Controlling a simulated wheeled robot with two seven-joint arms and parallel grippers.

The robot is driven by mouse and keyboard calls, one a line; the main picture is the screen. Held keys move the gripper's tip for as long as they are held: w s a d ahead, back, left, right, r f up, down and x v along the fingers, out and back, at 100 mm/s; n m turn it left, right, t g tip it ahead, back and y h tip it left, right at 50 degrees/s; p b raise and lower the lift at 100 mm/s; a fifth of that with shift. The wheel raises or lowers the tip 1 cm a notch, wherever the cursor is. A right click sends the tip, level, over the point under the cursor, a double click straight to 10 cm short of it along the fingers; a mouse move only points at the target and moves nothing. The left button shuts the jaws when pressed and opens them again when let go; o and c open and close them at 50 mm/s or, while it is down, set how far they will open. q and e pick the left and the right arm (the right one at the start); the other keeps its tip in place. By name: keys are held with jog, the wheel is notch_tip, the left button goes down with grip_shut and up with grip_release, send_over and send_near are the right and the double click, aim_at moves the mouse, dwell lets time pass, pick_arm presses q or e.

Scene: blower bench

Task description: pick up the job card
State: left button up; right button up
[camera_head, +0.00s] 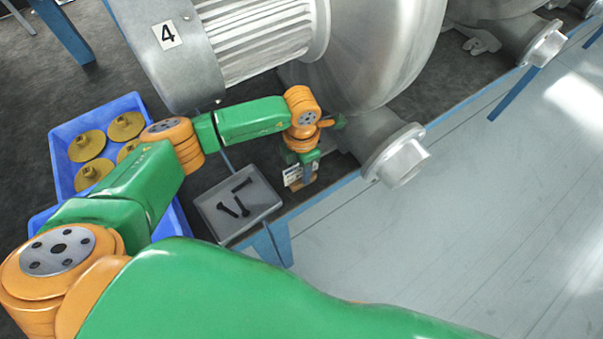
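The job card (290,177) looks like a small white card with dark print, near the bench's front edge below the blower. My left gripper (304,176) points down right at the card and covers part of it. The gripper's fingers are small and partly hidden, so I cannot tell whether they are open, shut or touching the card. My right gripper is not in view.
A blue crate (62,150) holds several brass-coloured flanged parts. The large grey blower (365,50) with a motor marked 4 stands close behind my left arm. Pale floor lies at right.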

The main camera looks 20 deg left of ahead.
pick_arm(q)
grip_shut()
dwell(1.5)
